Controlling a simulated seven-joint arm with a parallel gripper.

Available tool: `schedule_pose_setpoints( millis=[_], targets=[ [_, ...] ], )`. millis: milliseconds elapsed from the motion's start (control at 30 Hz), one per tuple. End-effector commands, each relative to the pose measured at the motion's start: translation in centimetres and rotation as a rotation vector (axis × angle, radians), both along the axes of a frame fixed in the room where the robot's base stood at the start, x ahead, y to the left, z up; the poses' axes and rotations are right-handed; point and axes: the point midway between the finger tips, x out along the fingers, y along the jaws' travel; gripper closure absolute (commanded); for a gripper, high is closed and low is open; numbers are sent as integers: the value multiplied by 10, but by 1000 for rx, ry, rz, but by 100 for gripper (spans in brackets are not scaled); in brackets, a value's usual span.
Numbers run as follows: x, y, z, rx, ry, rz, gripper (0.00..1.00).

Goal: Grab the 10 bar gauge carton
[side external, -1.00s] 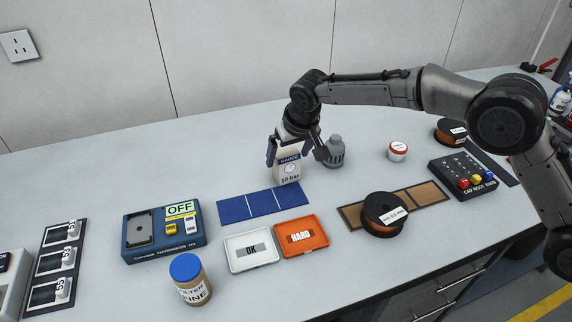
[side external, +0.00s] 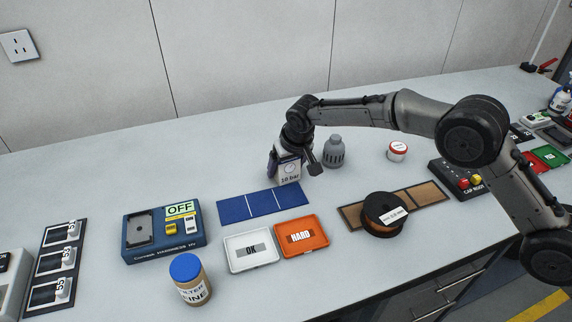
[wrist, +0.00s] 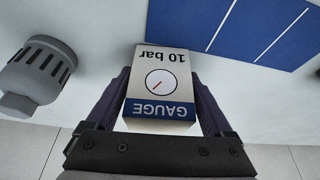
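The 10 bar gauge carton (side external: 290,171) is a pale box with a dark blue band and a dial picture, upright on the bench. The wrist view shows its labelled face (wrist: 160,85) upside down, with "GAUGE" and "10 bar" readable. My gripper (side external: 287,166) is lowered over the carton's top. In the wrist view its two dark fingers (wrist: 161,88) stand on either side of the carton, close to its sides. They look open around it; the face partly hides the fingers, so contact is unclear.
A grey slotted cylinder (side external: 333,152) stands close on the right of the carton; it also shows in the wrist view (wrist: 38,75). A blue three-part mat (side external: 262,205) lies in front. White OK (side external: 250,251) and orange HARD (side external: 302,237) trays lie nearer. A spool (side external: 384,214) is right.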

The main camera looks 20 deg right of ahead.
Motion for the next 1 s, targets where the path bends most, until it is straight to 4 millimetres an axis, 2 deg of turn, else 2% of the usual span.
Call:
schedule_pose_setpoints(
  millis=[33,400,767,1000],
  targets=[
    [0,0,0,0,0,0,25],
    [0,0,1,1,-1,0,90],
    [0,0,7,1,-3,0,90],
    [1,1,36,2,-6,1,90]
  ],
)
